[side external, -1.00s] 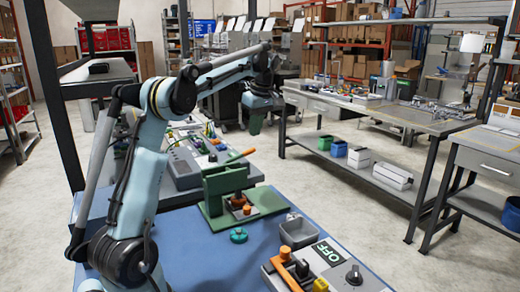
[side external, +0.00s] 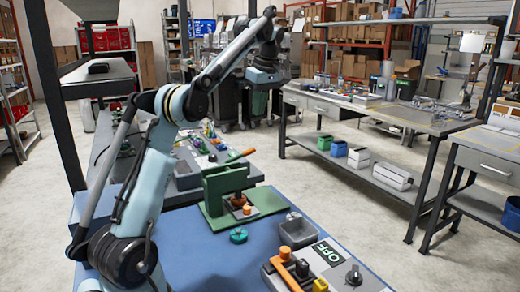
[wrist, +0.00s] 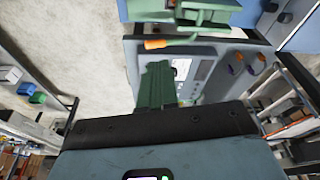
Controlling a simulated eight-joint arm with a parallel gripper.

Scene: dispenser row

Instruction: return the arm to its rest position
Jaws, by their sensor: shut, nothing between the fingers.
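My gripper (side external: 260,103) is raised in the air beyond the blue work table (side external: 190,250), clear of everything on it. In the wrist view its green fingers (wrist: 155,88) are together with nothing between them. My arm reaches up from the lower left and out over the table's far end. The gripper points downward in the side view.
On the table stand a green dispenser fixture (side external: 225,190), a green round piece (side external: 238,236), a grey bin (side external: 297,232) and a panel marked OFF (side external: 327,250). A grey device (side external: 185,172) lies behind. A metal workbench (side external: 400,118) stands right, across open floor.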

